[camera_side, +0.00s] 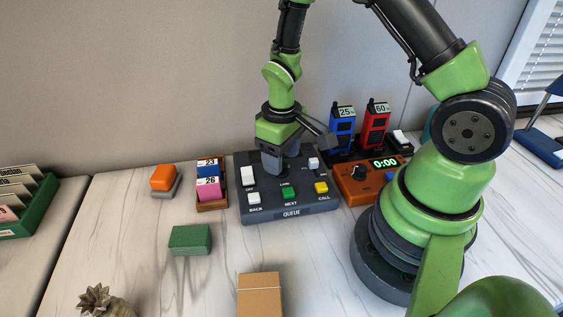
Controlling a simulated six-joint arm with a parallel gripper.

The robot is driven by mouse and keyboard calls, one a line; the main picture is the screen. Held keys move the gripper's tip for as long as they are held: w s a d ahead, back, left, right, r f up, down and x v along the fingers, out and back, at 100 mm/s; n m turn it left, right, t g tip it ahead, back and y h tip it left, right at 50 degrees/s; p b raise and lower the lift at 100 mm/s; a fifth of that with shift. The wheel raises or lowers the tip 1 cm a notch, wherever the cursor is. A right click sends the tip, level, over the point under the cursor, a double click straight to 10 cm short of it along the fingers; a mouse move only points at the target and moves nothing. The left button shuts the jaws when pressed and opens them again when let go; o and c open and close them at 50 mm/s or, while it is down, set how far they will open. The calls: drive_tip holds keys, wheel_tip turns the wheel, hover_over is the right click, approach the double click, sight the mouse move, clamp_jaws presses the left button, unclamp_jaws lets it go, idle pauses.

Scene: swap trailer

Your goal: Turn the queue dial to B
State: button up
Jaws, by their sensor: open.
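The dark grey queue panel (325,207) lies on the table in the middle of the side view. It carries a white OFF switch (248,176), a white BACK button (254,198), a green NEXT button (288,192), a yellow CALL button (321,187) and a small white switch (313,162) at upper right. My gripper (277,168) points down over the upper middle of the panel, and its jaws are open. The dial is not clearly visible; my gripper covers that part of the panel. I cannot tell its setting or whether the fingers touch it.
An orange timer (352,188) reading 0:00 stands right of the panel. Blue (342,128) and red (375,128) handsets stand behind it. A wooden card holder (212,205) is at the left. A green block (190,239) and a cardboard box (260,293) lie in front.

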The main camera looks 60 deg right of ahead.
drive_tip(key=shift+f, duration=1.15)
drive_tip(key=c, duration=0.9)
